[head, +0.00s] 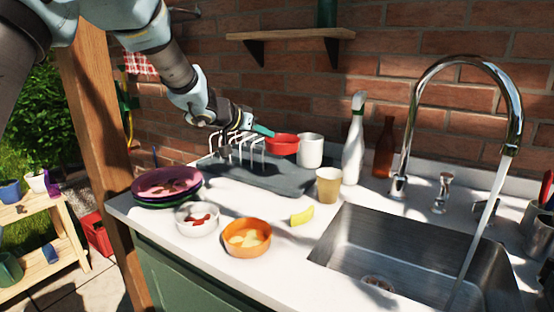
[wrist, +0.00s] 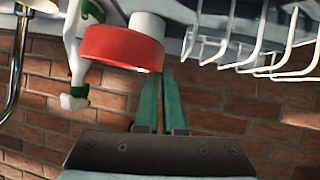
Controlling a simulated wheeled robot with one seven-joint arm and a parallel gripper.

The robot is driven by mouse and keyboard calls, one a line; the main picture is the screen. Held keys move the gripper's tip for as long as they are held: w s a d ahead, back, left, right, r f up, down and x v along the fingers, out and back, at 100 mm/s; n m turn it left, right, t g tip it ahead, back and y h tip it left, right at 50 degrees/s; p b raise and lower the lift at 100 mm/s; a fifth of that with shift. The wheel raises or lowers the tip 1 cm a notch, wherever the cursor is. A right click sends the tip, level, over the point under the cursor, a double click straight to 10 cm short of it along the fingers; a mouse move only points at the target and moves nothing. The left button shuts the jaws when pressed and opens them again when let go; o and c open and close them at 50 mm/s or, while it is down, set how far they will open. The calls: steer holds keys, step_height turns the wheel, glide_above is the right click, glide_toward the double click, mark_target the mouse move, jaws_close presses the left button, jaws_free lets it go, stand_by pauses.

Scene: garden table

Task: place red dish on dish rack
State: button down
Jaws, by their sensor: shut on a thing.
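The red dish (head: 283,145) is at the back of the counter, beside the dish rack. It also shows in the wrist view (wrist: 120,48), at the tips of my teal fingers. My gripper (head: 269,133) is shut on its rim, with the fingers (wrist: 164,78) close together; the exact contact is partly hidden. The dish rack (head: 240,154) has white wire prongs and stands on a grey drain mat (head: 285,181). Its wires also show in the wrist view (wrist: 262,55), to the right of the dish. I cannot tell whether the dish touches the mat.
A white cup (head: 311,150) stands right beside the dish. A white bottle (head: 354,140), a brown bottle (head: 385,148) and a tan cup (head: 329,185) stand further right. Stacked plates (head: 167,183) and two bowls are in front; the sink (head: 385,250) has running water.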

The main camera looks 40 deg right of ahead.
steer(key=f, duration=0.3)
steer(key=f+b, duration=0.1)
steer(key=f, duration=0.1)
steer(key=shift+s+d+f, duration=0.1)
steer(key=shift+d, duration=0.3)
steer(key=shift+f, duration=2.35)
steer(key=c, duration=1)
jaws_free()
steer(key=shift+a, duration=0.1)
steer(key=w+b+v, duration=0.1)
steer(key=v, duration=1.1)
steer(key=shift+s, duration=0.5)
